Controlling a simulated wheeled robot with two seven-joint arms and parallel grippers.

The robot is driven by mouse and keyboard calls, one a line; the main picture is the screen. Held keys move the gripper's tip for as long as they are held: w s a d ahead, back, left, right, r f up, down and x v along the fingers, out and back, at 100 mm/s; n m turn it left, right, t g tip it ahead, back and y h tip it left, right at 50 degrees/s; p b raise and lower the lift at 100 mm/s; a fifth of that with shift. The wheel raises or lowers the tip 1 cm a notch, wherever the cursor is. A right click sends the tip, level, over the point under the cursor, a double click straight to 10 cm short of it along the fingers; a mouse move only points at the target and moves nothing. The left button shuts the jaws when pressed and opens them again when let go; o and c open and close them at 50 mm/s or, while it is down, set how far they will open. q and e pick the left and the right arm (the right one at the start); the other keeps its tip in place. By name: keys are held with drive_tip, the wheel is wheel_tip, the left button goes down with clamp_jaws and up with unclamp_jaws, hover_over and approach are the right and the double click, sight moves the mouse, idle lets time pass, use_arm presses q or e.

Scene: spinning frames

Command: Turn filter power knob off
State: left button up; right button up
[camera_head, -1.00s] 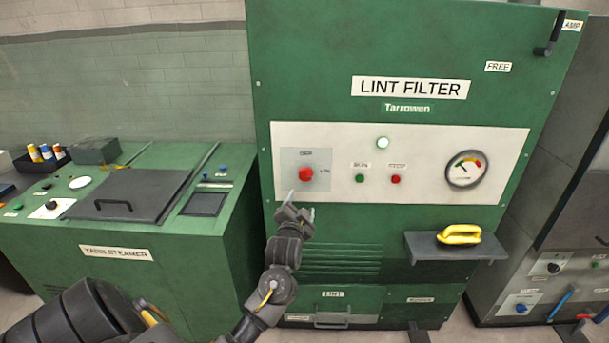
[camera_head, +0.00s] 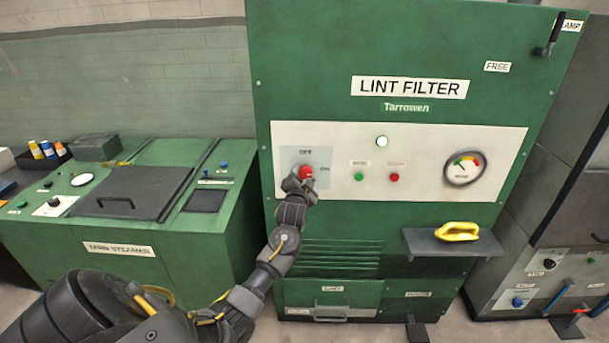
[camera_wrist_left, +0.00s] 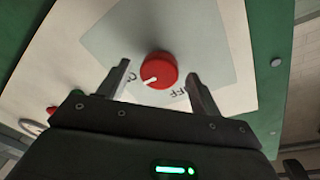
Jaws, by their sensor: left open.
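The red power knob (camera_head: 306,172) sits on a pale grey plate (camera_head: 294,156) at the left of the lint filter's white panel, with OFF above it and ON to its right. In the left wrist view the knob (camera_wrist_left: 158,70) lies ahead of and between the two fingers, and its white pointer mark aims toward the ON label. My left gripper (camera_head: 300,182) is right at the knob in the head view and partly covers its lower left. In the wrist view the gripper (camera_wrist_left: 160,88) is open, with its fingers apart on either side. My right gripper is not in view.
A white lamp (camera_head: 382,142), a green button (camera_head: 359,176), a red button (camera_head: 395,177) and a gauge (camera_head: 465,168) are on the same panel. The yarn steamer (camera_head: 120,248) stands at left.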

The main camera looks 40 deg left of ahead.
use_arm(q)
drive_tip(key=shift+w+a, duration=0.15)
drive_tip(key=shift+w, duration=0.15)
drive_tip(key=c, duration=1)
drive_tip(key=shift+o, duration=0.2)
